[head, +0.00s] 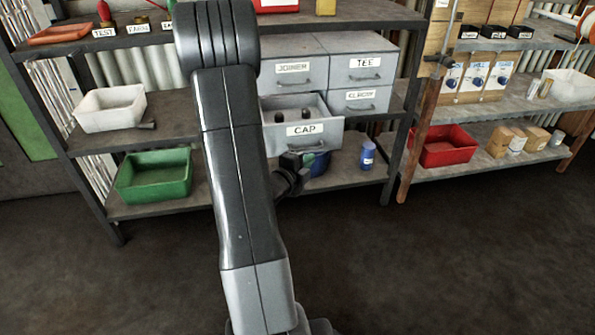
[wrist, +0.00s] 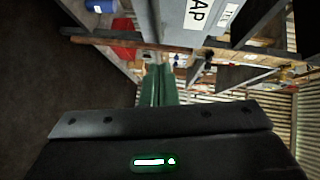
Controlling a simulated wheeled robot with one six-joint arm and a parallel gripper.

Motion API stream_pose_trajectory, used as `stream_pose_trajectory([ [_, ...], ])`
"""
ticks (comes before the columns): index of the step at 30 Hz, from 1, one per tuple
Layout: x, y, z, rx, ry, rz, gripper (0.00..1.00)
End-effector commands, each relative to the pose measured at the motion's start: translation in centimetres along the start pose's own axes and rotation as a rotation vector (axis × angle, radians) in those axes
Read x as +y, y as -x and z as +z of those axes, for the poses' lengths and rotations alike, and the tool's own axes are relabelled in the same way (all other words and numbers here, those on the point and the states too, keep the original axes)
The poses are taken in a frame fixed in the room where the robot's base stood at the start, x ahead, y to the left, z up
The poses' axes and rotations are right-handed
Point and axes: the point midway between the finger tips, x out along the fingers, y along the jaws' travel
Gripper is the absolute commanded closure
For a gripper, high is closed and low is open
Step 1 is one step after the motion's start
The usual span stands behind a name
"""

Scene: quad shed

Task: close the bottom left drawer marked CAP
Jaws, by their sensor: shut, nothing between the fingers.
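The drawer marked CAP (head: 330,137) is the bottom left one of the grey cabinet (head: 340,76). It stands pulled out, and a few dark round pieces lie inside it. In the wrist view its grey front (wrist: 175,18) with part of the label shows at the top, turned sideways. My gripper (head: 305,157) is just below and in front of the drawer front, partly hidden by my arm. In the wrist view its green fingers (wrist: 158,84) are together with nothing between them. I cannot tell whether they touch the drawer.
The JOINER, TEE and ELBOW drawers are shut. On the lower shelf are a green bin (head: 153,176), a blue container (head: 319,163) behind my gripper and a blue can (head: 367,155). A wooden post (head: 418,130) stands to the right. The floor in front is clear.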

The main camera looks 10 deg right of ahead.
Motion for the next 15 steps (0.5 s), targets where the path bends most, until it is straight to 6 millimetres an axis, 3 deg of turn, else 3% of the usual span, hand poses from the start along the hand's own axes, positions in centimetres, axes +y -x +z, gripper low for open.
stream_pose_trajectory([
  [6, 0.1, -2.3, 2.1, -0.001, -0.001, -0.001, 1.00],
  [15, 0.0, -3.1, 2.9, -0.001, 0.000, 0.000, 1.00],
])
